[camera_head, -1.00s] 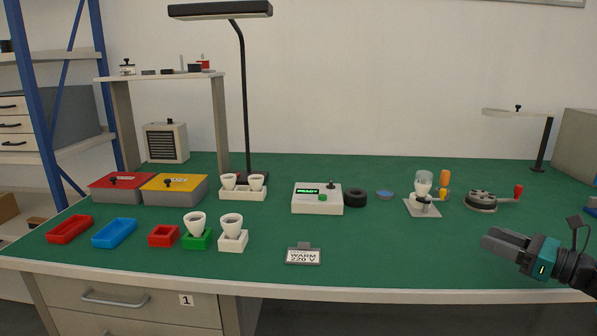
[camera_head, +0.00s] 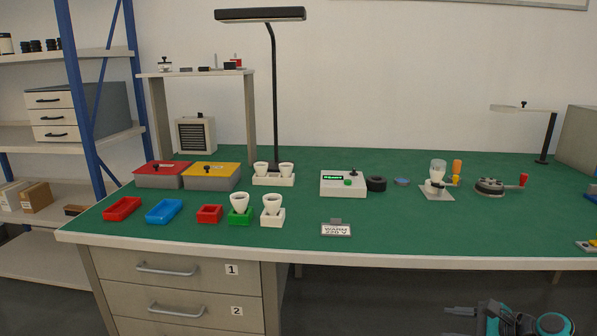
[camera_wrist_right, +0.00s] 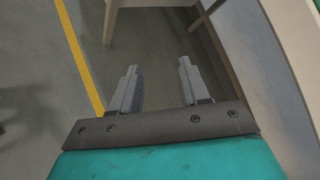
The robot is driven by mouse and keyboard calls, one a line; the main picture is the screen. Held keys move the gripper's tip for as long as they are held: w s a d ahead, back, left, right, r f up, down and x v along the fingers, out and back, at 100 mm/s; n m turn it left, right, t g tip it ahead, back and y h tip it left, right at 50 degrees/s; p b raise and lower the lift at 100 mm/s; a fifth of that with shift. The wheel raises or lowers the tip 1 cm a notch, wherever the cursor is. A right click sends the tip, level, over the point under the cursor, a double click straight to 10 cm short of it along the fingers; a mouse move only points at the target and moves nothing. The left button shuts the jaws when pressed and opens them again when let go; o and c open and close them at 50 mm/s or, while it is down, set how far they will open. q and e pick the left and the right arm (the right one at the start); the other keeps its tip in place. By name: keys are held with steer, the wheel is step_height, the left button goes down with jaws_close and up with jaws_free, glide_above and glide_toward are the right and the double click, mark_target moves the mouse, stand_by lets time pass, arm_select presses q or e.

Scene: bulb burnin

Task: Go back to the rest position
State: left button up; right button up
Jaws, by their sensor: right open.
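My right gripper (camera_head: 460,322) shows at the bottom right of the head view, below and in front of the table's front edge. In the right wrist view its two fingers (camera_wrist_right: 157,85) are apart with nothing between them, over the grey floor. My left gripper is in neither view.
The green-topped workbench (camera_head: 400,228) holds bulbs in a green holder (camera_head: 240,217) and a white holder (camera_head: 272,217), trays, a white tester (camera_head: 343,184) and a lamp (camera_head: 272,90). A blue-framed shelf (camera_head: 78,95) stands left. The floor below the right gripper looks clear.

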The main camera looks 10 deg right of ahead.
steer(key=s+a+f+n+g+h, duration=0.1)
steer(key=s+a+f+n+h, duration=0.1)
steer(key=s+a+f+n, duration=0.45)
steer(key=s+a+f+n+h, duration=0.1)
steer(key=s+a+f+n, duration=0.3)
steer(key=s+a+n, duration=0.5)
steer(key=s+a+r+n+t, duration=0.25)
steer(key=a+r+n, duration=0.25)
steer(key=a+n, duration=0.4)
arm_select(q)
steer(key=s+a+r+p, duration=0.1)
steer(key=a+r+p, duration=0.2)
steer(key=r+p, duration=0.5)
steer(key=p, duration=0.4)
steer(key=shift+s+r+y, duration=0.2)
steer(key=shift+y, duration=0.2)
arm_select(e)
step_height(320, 180, up, 9)
steer(key=s+d+h, duration=0.1)
steer(key=s, duration=0.1)
steer(key=shift+s+m, duration=0.2)
steer(key=shift+m, duration=0.15)
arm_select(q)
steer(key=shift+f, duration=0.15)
arm_select(e)
steer(key=shift+g, duration=0.25)
